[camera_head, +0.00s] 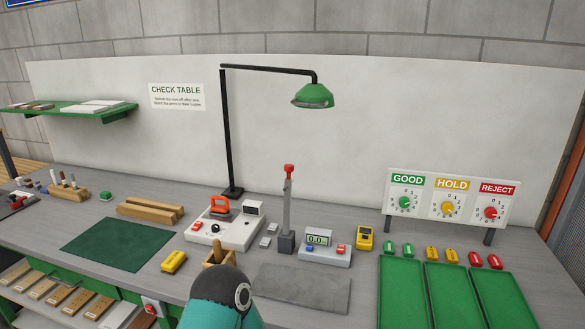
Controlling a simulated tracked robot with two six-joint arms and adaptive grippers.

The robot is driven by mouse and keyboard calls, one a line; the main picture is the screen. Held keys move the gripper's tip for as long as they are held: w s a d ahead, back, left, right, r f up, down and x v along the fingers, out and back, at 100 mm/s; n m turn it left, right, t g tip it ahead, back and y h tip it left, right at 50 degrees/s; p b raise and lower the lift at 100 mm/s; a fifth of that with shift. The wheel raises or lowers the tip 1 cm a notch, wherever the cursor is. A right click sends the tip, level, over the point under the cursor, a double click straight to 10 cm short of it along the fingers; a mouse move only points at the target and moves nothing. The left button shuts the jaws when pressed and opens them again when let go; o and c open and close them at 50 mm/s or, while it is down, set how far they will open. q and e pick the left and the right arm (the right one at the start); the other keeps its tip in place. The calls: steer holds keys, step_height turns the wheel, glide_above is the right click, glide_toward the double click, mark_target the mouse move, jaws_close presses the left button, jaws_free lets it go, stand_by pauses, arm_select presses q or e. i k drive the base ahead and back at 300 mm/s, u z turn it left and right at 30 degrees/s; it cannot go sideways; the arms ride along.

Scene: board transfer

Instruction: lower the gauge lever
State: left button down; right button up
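The gauge lever (287,205) is a grey bar with a red knob on top. It stands upright on a dark grey base block in the middle of the table. A small gauge box (325,255) with a numeric display sits just right of the base, with a red and a blue button on it. A teal and dark rounded link of one of my arms shows at the bottom, left of centre, apart from the lever in the picture. I cannot tell which arm it is. Neither gripper shows.
A white fixture (238,232) with an orange handle stands left of the lever. A tan wooden holder (218,252) is partly hidden by my arm. A grey mat (305,290) lies clear in front of the lever. A yellow meter (364,238) and green trays (400,290) lie right.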

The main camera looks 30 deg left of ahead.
mark_target(288, 168)
steer(key=z, duration=1.15)
steer(key=k, duration=1.65)
steer(key=u, duration=1.25)
steer(key=i, duration=1.05)
steer(key=z, duration=0.1)
